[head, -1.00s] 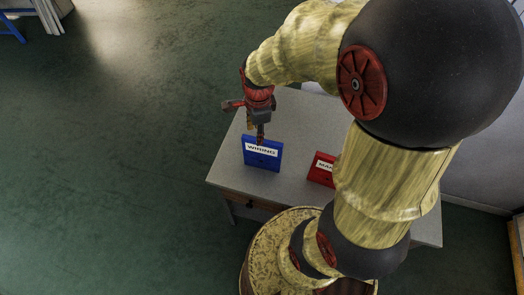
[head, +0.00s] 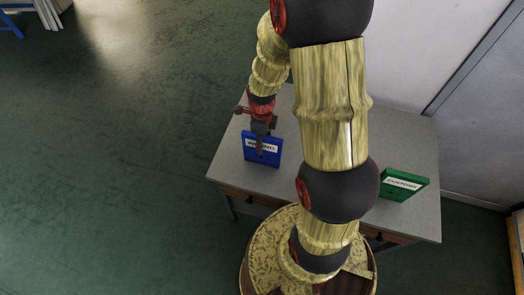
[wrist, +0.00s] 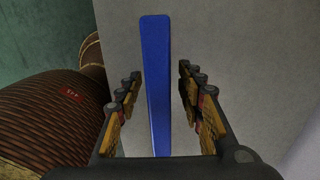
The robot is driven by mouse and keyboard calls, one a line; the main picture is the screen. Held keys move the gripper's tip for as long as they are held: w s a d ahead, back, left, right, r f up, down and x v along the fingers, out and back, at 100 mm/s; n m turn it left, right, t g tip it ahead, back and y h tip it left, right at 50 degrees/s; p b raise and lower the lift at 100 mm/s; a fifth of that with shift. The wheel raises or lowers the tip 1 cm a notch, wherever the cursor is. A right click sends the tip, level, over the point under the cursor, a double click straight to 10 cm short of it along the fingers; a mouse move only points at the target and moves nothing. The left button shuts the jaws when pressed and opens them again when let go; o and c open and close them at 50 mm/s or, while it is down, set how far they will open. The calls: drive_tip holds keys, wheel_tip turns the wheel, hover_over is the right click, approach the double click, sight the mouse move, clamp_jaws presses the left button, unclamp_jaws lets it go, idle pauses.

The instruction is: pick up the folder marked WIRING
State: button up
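The blue folder (head: 275,158) stands upright near the left part of the grey table. Its white WIRING label is partly hidden by a finger of my gripper (head: 260,149). In the wrist view the folder (wrist: 155,45) shows edge-on as a narrow blue strip. It lies between the two fingers of my gripper (wrist: 159,72), which is open and points down over it. A gap shows on the right side of the folder; the left finger is very close to it, and I cannot tell whether they touch.
A green folder (head: 403,185) with a white label stands at the right end of the grey table (head: 227,165). My arm crosses the middle of the table and hides what is there. A pale wall is behind; open green floor lies to the left.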

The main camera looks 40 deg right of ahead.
drive_tip(key=shift+f, duration=0.3)
drive_tip(key=shift+c, duration=0.6)
drive_tip(key=c, duration=0.8)
clamp_jaws()
